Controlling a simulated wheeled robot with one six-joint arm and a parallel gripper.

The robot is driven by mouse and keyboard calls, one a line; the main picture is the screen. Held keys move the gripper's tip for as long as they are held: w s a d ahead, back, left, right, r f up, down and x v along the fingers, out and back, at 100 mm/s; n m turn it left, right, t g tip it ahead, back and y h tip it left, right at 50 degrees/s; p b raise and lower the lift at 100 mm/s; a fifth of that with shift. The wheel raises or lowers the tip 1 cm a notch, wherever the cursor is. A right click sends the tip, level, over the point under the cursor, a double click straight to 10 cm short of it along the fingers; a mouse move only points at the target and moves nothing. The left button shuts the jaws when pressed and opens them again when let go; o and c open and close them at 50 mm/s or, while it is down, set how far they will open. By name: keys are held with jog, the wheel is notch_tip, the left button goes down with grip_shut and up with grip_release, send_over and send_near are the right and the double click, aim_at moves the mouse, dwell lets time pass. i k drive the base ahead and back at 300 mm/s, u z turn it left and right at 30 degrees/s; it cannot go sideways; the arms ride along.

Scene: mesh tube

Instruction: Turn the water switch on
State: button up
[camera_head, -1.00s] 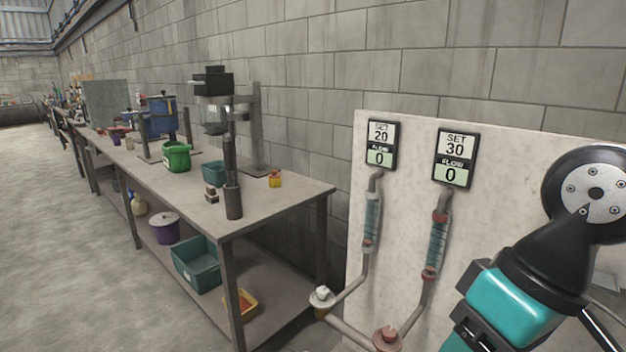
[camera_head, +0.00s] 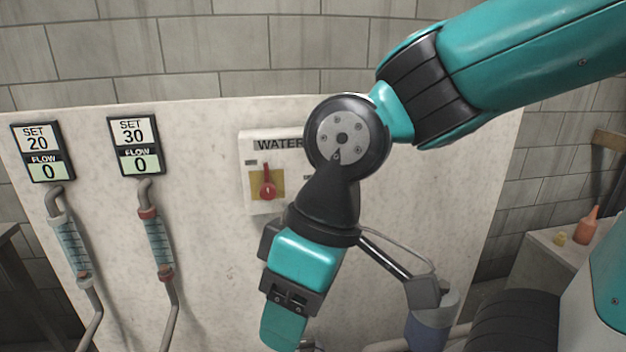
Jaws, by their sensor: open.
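The water switch (camera_head: 267,188) is a red knob on a yellow plate in a white box labelled WATER, on the marble panel. Its lever points up. My arm partly covers the right side of the box. My gripper (camera_head: 283,328) is teal and black and hangs below and slightly right of the switch, pointing down, apart from it. It is open, though its fingertips are hard to make out near the bottom edge of the picture. I see nothing held in it.
Two flow displays, SET 20 (camera_head: 42,152) and SET 30 (camera_head: 136,146), both read FLOW 0 above tubes on the panel (camera_head: 215,270). A blue-grey container (camera_head: 430,325) stands at the lower right. An orange bottle (camera_head: 587,226) sits on a surface at the far right.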

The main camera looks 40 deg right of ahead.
aim_at(267, 190)
jog(key=z, duration=1.8)
jog(key=k, duration=1.05)
jog(key=u, duration=1.5)
jog(key=i, duration=0.8)
